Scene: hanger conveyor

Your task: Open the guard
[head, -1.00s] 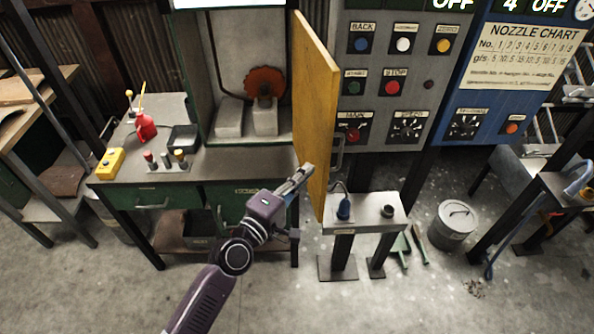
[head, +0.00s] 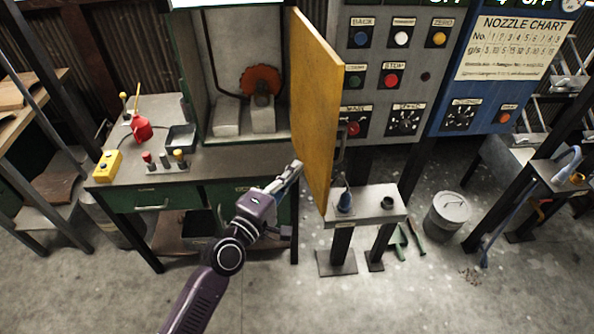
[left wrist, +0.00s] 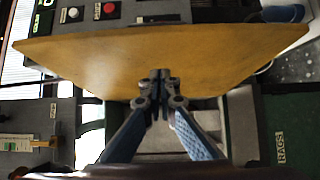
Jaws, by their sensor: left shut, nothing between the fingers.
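The guard (head: 316,110) is a yellow panel standing swung out from the front of the green-framed cabinet, so the inside is exposed with an orange-red wheel (head: 261,83). In the left wrist view the guard (left wrist: 95,60) spans the picture as a broad yellow board. My left gripper (head: 295,168) is shut and empty at the lower left edge of the guard. In the left wrist view its fingertips (left wrist: 160,76) overlap the guard's lower part; I cannot tell whether they touch. My right gripper is not in view.
A workbench (head: 225,160) with a red oil can (head: 141,128) and yellow button box (head: 106,165) stands at left. A small stand (head: 370,202) with a blue-topped item is right of the guard. A control panel (head: 400,60) stands behind it. A bin (head: 447,216) is at right.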

